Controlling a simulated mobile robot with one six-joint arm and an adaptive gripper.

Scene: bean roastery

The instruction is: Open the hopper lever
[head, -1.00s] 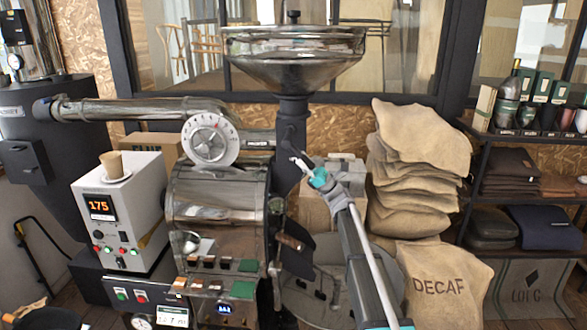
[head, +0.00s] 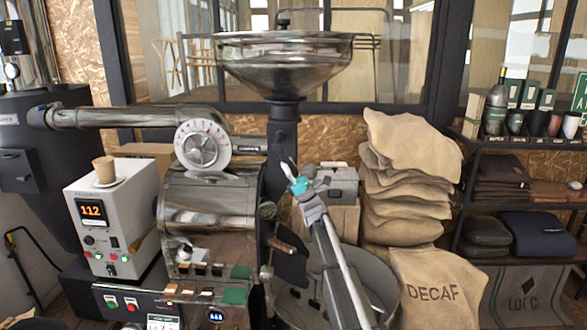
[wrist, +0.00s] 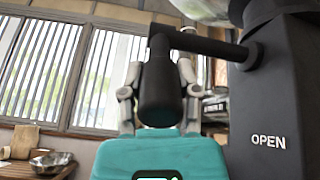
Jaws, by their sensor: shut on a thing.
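The hopper is a wide steel funnel (head: 284,70) on a dark column (head: 281,130) above the roaster. In the wrist view, the black hopper lever (wrist: 158,92) has a thick rounded handle and a thin arm joining the dark column at the right. The column bears the word OPEN (wrist: 268,141). My gripper (head: 293,170) is beside the column in the head view. In the wrist view its grey fingers are shut on the lever's handle, one on each side. The lever is too small and covered to make out in the head view.
The roaster drum (head: 212,205) is left of my arm, with a round dial (head: 203,146) above it. A control box (head: 110,222) with a cup on top stands further left. Stacked sacks (head: 405,180) and a shelf (head: 525,145) are at the right.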

